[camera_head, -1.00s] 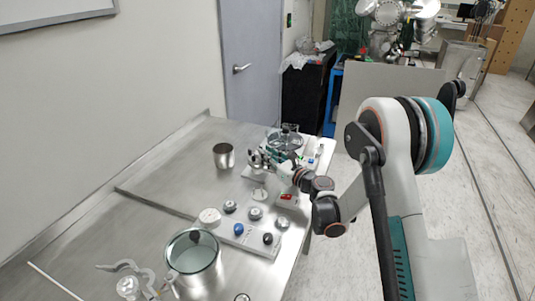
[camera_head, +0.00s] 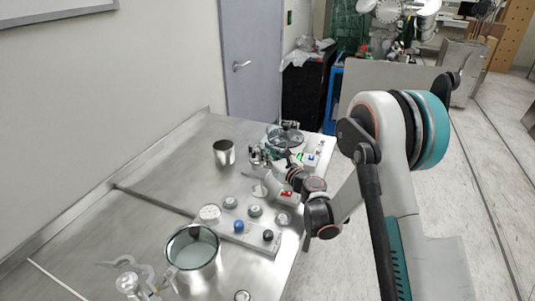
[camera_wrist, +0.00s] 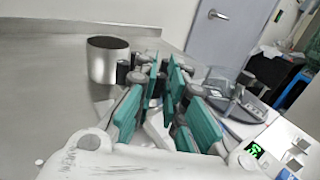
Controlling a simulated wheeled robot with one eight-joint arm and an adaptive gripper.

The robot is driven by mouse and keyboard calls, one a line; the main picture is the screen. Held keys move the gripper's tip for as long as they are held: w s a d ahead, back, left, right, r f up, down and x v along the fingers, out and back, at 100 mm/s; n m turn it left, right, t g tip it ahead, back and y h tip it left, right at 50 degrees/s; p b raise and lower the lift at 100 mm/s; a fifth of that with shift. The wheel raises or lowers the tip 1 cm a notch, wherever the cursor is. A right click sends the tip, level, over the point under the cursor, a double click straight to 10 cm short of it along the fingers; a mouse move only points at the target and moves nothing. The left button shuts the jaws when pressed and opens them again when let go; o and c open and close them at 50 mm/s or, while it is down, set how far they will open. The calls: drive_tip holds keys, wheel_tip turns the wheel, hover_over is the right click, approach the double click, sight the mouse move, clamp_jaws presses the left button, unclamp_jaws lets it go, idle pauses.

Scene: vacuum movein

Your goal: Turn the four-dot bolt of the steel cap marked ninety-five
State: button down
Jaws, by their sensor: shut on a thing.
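My gripper (camera_head: 260,158) is low over the far part of the steel table, left of a clear round vessel (camera_head: 286,138). In the wrist view its teal finger pads (camera_wrist: 160,100) are close together on a small grey part, mostly hidden between them. I cannot tell whether that part is the bolt. No dots and no steel cap marked ninety-five can be made out. The clear vessel with a dark fitting on top shows in the wrist view (camera_wrist: 235,92). A white box with a green display (camera_wrist: 256,149) stands at the lower right; its digits are unclear.
A steel cup (camera_head: 223,153) stands left of my gripper. In front are a grey plate with several knobs (camera_head: 240,228), a box with a red display (camera_head: 287,194), a glass pot (camera_head: 192,255) and clear glassware (camera_head: 128,282). The table's left part (camera_head: 130,215) is mostly bare.

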drive_tip(key=c, duration=1.9)
unclamp_jaws()
drive_tip(key=shift+v, duration=3.7)
